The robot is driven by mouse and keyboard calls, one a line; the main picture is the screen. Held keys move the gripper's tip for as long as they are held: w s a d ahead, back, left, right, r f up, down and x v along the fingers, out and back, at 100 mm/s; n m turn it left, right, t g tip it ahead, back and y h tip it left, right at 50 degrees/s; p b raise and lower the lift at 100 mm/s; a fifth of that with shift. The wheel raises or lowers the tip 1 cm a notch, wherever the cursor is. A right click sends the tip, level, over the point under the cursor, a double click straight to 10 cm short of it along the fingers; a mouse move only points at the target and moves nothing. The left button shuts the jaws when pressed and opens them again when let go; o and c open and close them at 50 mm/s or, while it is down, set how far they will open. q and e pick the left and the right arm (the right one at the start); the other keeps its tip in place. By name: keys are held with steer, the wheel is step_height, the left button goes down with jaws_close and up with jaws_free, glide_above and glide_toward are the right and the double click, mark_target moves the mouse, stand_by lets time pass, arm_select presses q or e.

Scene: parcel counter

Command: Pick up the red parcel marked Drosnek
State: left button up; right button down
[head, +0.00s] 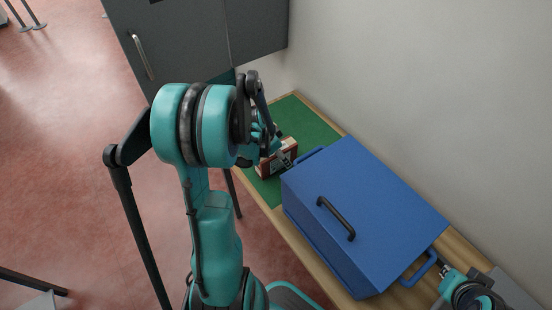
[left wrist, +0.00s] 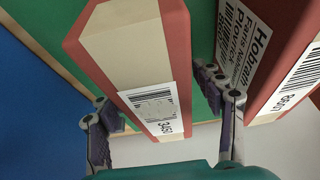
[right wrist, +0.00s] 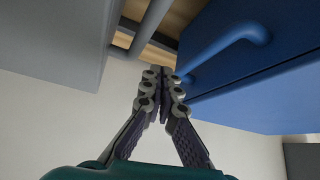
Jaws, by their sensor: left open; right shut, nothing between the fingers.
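In the left wrist view, a red parcel (left wrist: 95,48) with a broad tan band and a white label ending in 3451 lies between the fingers of my open left gripper (left wrist: 162,100). Contact is not clear. A second red parcel (left wrist: 287,30) stands at the right, its label reading Hobrath, with 8601 on another label. I cannot read Drosnek on either. In the head view, red and tan parcel surfaces (head: 264,168) show under my left gripper (head: 276,138), partly hidden by it. My right gripper (right wrist: 158,74) is shut and empty, beside the blue box.
The parcels are on a green mat (head: 300,122) on a wooden counter (head: 318,271). A large blue box (head: 375,200) with a black lid handle and blue side handles stands close beside them. The wall (head: 420,80) bounds the counter's far side. A grey cabinet (head: 190,40) stands beyond.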

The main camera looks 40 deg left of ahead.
arm_select(q)
steer(key=c, duration=1.5)
steer(key=shift+r, duration=0.1)
